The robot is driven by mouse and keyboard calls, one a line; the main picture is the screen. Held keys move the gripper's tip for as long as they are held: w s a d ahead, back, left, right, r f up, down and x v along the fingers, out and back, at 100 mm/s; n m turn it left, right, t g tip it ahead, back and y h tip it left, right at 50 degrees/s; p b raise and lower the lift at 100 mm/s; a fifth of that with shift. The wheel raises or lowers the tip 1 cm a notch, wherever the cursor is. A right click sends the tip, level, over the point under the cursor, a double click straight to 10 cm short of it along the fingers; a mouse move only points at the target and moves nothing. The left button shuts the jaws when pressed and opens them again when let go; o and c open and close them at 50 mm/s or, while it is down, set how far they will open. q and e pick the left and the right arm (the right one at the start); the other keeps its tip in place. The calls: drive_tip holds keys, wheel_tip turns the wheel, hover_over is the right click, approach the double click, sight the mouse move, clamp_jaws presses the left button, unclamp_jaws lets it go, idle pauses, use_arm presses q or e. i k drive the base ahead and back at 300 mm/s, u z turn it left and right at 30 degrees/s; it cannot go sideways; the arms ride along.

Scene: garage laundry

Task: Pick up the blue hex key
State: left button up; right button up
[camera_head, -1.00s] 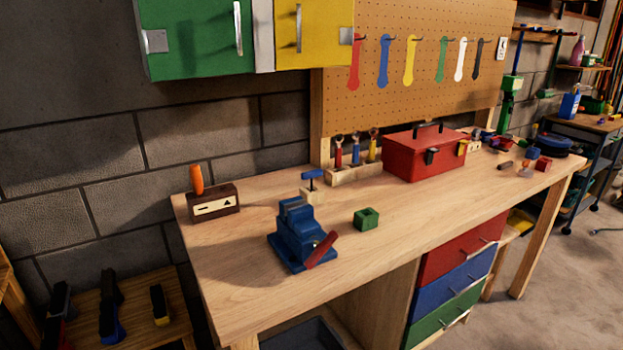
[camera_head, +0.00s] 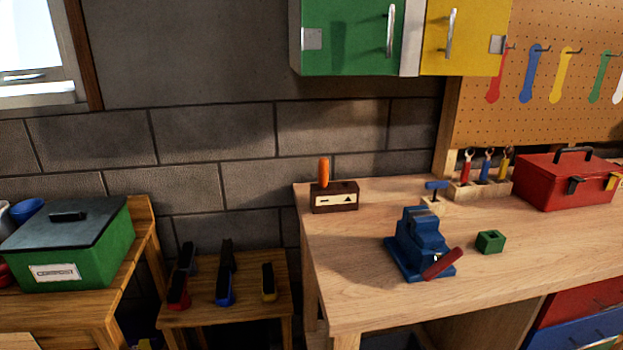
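A small tool with a blue T-shaped handle, which looks like the blue hex key (camera_head: 436,185), stands upright in a small wooden block (camera_head: 434,200). It is on the workbench (camera_head: 350,275), behind the blue vise (camera_head: 412,243) and left of the wooden holder with red, blue and yellow-handled tools. Its shaft is too small to make out clearly. Neither of my grippers is in view.
A green cube (camera_head: 490,241) lies right of the vise. A brown box (camera_head: 334,197) with an orange-handled tool stands at the bench's left end. A red toolbox (camera_head: 567,183) is at right. A low wooden stand (camera_head: 200,316) and a green compost bin (camera_head: 75,245) are at left.

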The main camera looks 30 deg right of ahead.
sight(439, 184)
drive_tip(key=u, duration=1.45)
drive_tip(key=k, duration=1.4)
drive_tip(key=z, duration=1.5)
drive_tip(key=i, duration=0.5)
